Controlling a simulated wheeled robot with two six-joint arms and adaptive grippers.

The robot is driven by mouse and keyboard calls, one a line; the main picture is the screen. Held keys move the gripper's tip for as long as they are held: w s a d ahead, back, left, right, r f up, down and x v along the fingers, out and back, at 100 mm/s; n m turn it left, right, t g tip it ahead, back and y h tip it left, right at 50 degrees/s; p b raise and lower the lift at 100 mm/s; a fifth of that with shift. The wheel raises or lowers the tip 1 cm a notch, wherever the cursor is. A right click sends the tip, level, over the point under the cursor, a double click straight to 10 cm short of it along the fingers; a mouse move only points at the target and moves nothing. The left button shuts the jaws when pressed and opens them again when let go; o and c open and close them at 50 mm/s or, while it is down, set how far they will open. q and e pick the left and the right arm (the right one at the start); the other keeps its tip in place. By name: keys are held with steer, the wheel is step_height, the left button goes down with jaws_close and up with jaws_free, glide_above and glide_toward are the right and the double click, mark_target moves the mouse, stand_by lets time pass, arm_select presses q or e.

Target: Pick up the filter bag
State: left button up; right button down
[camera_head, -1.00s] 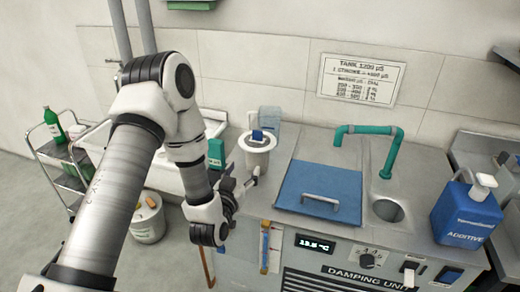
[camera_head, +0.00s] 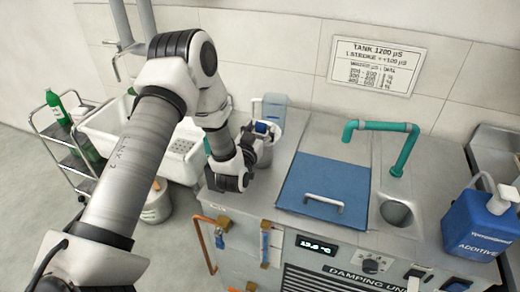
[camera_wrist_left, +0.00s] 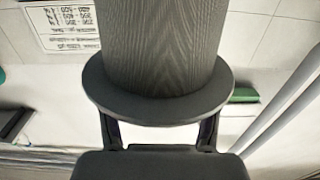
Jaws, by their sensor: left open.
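The filter bag (camera_head: 266,154) appears to be the pale grey cylinder with a wide rim on the left part of the counter; a small blue and white piece shows at its top. In the left wrist view the filter bag (camera_wrist_left: 162,45) fills the upper middle, with a woven surface and a broad dark rim. My left gripper (camera_head: 250,140) is at the bag's left side, partly covering it. Its open fingers (camera_wrist_left: 160,133) show close to the rim; I cannot tell whether they touch it. My right gripper is not in view.
A pale blue jug (camera_head: 275,106) stands right behind the bag. To the right are a blue lid (camera_head: 326,185) with a handle, a teal tap (camera_head: 382,128) and a blue additive container (camera_head: 480,222). A white basin (camera_head: 115,130) and a trolley (camera_head: 75,160) are at left.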

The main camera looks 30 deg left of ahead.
arm_select(q)
steer(key=shift+s, duration=0.15)
steer(key=shift+c, duration=0.3)
steer(key=c, duration=0.5)
jaws_close()
steer(key=shift+r, duration=0.15)
